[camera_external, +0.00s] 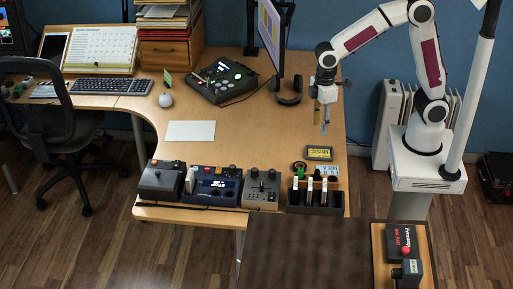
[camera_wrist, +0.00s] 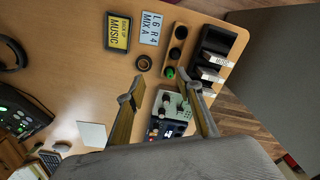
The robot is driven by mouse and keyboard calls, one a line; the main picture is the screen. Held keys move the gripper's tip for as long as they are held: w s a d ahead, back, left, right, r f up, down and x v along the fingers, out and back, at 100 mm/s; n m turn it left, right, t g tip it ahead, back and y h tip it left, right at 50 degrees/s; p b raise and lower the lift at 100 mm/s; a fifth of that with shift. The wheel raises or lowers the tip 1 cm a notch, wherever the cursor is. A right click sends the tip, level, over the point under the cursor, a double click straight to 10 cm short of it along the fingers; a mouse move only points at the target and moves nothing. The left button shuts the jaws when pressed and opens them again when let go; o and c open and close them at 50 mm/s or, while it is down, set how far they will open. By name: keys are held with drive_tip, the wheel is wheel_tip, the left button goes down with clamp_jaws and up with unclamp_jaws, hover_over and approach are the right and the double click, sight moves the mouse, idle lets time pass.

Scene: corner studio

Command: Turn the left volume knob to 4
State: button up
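A grey box with small dark knobs (camera_external: 262,188) stands at the desk's front edge; it also shows between my fingers in the wrist view (camera_wrist: 172,104). I cannot tell which knob is the left volume knob, and no scale is readable. A white card (camera_wrist: 151,29) reads "L6 R4 MIX A"; it lies on the desk behind the dark slotted holder (camera_external: 330,208). My gripper (camera_external: 324,128) hangs above the desk's right part, behind and right of the grey box. In the wrist view its two fingers (camera_wrist: 158,86) are spread apart with nothing between them.
A joystick box (camera_external: 159,179) and a blue unit with a display (camera_external: 212,187) stand left of the grey box. A monitor (camera_external: 272,35) and headphones (camera_external: 287,90) are behind. The desk's middle is mostly clear.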

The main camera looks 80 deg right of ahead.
drive_tip(key=w+a+f+n+g, duration=0.1)
drive_tip(key=w+a+f+n, duration=0.4)
drive_tip(key=w+f, duration=0.5)
drive_tip(key=n+t, duration=0.1)
drive_tip(key=n, duration=0.3)
hover_over(273, 170)
drive_tip(key=shift+s+a+r, duration=0.1)
drive_tip(key=shift+s+r, duration=0.05)
drive_tip(key=shift+r, duration=0.05)
drive_tip(key=shift+w+r, duration=0.15)
drive_tip(key=shift+w, duration=0.05)
drive_tip(key=shift+n, duration=0.8)
drive_tip(key=shift+f, duration=3.95)
drive_tip(key=shift+c, duration=0.4)
